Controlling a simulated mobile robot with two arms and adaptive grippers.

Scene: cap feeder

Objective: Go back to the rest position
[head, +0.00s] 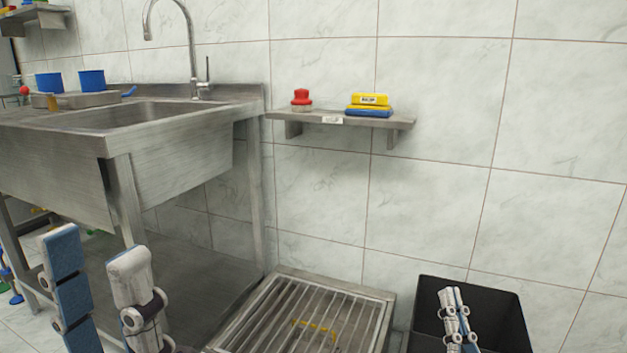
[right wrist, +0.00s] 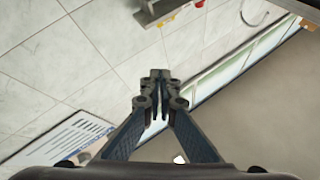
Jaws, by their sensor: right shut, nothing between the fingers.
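My left gripper (head: 94,252) stands at the lower left of the head view, in front of the steel sink unit. Its two fingers point up and are well apart, with nothing between them. My right gripper (head: 453,292) is at the lower right, in front of the black bin as seen from the head. Its fingers are together and hold nothing. In the right wrist view the fingertips of the right gripper (right wrist: 160,76) meet, with the wall and floor behind them. Most of both arms is out of view.
A steel sink (head: 60,165) is at the left, with blue cups (head: 91,80) on it. A wall shelf (head: 345,119) holds a red-topped item (head: 301,98) and a yellow and blue block (head: 370,104). A slatted metal grate (head: 260,315) and a black bin (head: 505,315) stand below.

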